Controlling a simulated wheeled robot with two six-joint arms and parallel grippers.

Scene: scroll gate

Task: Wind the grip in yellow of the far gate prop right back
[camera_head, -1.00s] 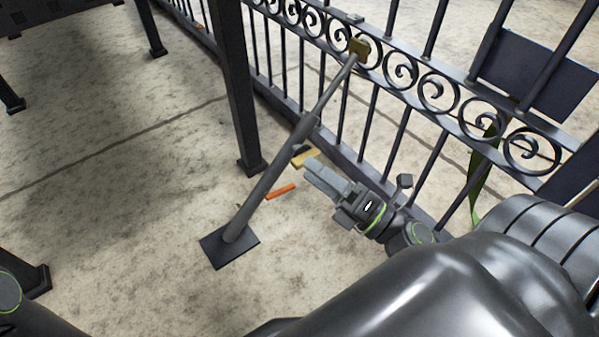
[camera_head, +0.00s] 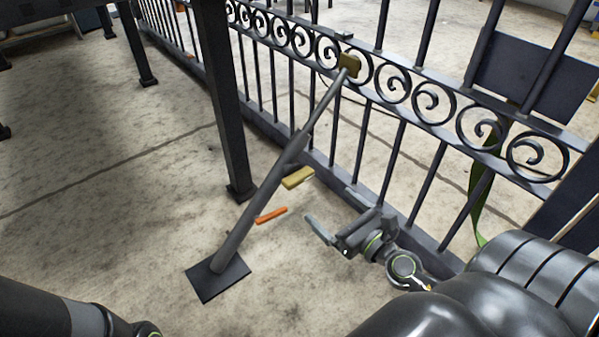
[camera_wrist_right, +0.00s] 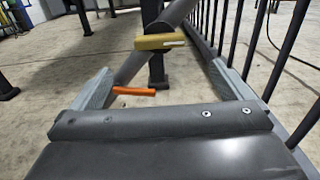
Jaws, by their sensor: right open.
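The gate prop (camera_head: 257,207) is a grey slanted tube from a dark floor plate (camera_head: 218,279) up to a tan pad (camera_head: 349,64) against the gate's scroll band. A yellow grip (camera_head: 298,177) sticks out from the right side of the tube, about midway up. An orange grip (camera_head: 271,215) lies lower beside the tube. My right gripper (camera_head: 335,215) is open and empty, right of and apart from both grips. In the right wrist view the yellow grip (camera_wrist_right: 160,42) is ahead, above and between the open fingers, and the orange grip (camera_wrist_right: 134,91) is lower left. My left gripper is not visible.
The black gate (camera_head: 395,150) with bars and scrolls runs close along my right gripper's far side. A dark post (camera_head: 225,110) stands behind the prop. A dark panel (camera_head: 530,75) and green strap (camera_head: 479,200) are at right. Floor left of the prop is clear.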

